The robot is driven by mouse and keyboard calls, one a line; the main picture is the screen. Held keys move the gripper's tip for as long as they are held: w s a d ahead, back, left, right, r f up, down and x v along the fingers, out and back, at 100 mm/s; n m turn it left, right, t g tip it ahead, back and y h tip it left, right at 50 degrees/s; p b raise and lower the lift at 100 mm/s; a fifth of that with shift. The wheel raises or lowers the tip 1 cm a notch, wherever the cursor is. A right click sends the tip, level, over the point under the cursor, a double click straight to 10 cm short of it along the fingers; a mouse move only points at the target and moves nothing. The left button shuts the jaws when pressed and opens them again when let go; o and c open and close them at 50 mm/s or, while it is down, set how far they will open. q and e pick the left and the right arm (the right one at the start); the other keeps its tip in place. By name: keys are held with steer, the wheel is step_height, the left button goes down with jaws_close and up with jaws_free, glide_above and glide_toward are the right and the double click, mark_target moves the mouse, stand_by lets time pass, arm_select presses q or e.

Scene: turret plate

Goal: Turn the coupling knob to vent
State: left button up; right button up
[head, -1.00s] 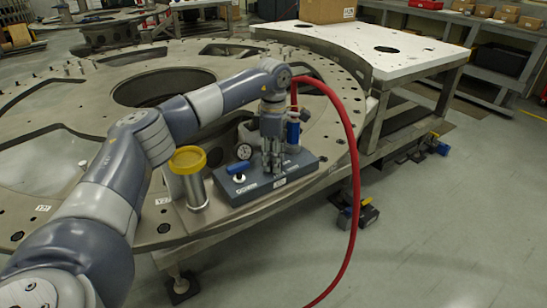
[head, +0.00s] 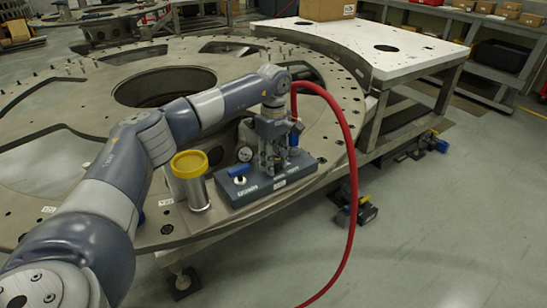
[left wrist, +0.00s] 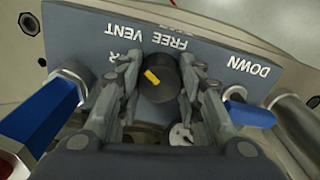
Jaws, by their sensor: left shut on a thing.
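The coupling knob (left wrist: 158,90) is a dark round knob with a yellow pointer mark, set on a dark grey panel (left wrist: 270,75). The lettering around it reads FREE and VENT, with a further word at its left mostly hidden by a finger. Which label the mark points to is hard to tell. My left gripper (left wrist: 160,72) is shut on the knob, one finger on each side. In the head view my left gripper (head: 271,166) reaches down onto the panel unit (head: 240,193) and hides the knob. My right gripper is in no view.
Blue-handled levers (left wrist: 45,112) stand on both sides of the fingers. A gauge (head: 245,153) and a yellow-lidded canister (head: 190,163) stand close to the unit on the turret plate (head: 40,90). A red hose (head: 357,180) hangs at the right.

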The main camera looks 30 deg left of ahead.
arm_select(q)
steer(key=shift+m, duration=1)
steer(key=o, duration=1.1)
steer(key=shift+c, duration=0.2)
step_height(320, 180, up, 12)
